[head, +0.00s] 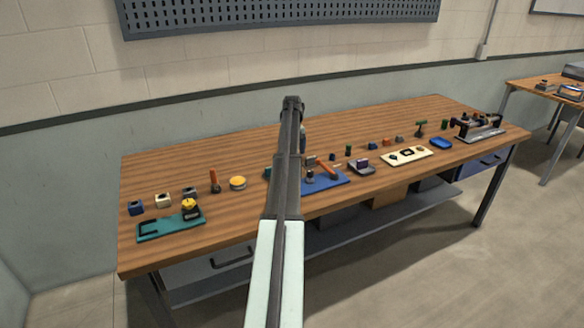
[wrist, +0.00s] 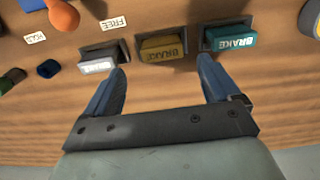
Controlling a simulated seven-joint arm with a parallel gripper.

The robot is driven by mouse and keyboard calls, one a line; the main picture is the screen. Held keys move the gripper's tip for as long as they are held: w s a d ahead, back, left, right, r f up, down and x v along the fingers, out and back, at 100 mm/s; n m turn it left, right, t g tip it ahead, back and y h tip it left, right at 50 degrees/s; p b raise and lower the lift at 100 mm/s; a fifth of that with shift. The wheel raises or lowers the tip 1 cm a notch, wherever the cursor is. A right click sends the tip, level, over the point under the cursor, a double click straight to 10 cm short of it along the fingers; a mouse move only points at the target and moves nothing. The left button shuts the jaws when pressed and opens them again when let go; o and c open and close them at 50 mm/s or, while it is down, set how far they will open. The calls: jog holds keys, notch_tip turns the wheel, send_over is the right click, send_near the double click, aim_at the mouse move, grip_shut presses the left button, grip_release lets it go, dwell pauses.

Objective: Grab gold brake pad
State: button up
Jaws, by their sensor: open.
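The gold brake pad (wrist: 162,49) shows in the wrist view, a gold block lettered BRAKE on a dark holder, in the middle of a row of three. My gripper (wrist: 160,75) is open, its two blue fingers apart on either side of the gold pad's line and just short of it in the picture. Nothing is between the fingers. A teal block lettered BRAKE (wrist: 230,38) is right of the gold one, and a white block (wrist: 98,66) is left of it, near the left fingertip. In the head view my arm hides part of the table, and I cannot pick out the gold pad.
The wooden table (head: 200,245) holds several small items. A teal mat (head: 165,229) is at the left, a blue mat (head: 325,183) just right of my arm, a cream board (head: 420,158) further right. In the wrist view, an orange knob (wrist: 63,15) and small label cards (wrist: 113,23) are at the upper left.

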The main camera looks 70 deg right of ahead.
jog(key=shift+w+a+f, duration=0.1)
jog(key=shift+a+f, duration=0.05)
jog(key=shift+f, duration=2.75)
jog(key=c, duration=1.2)
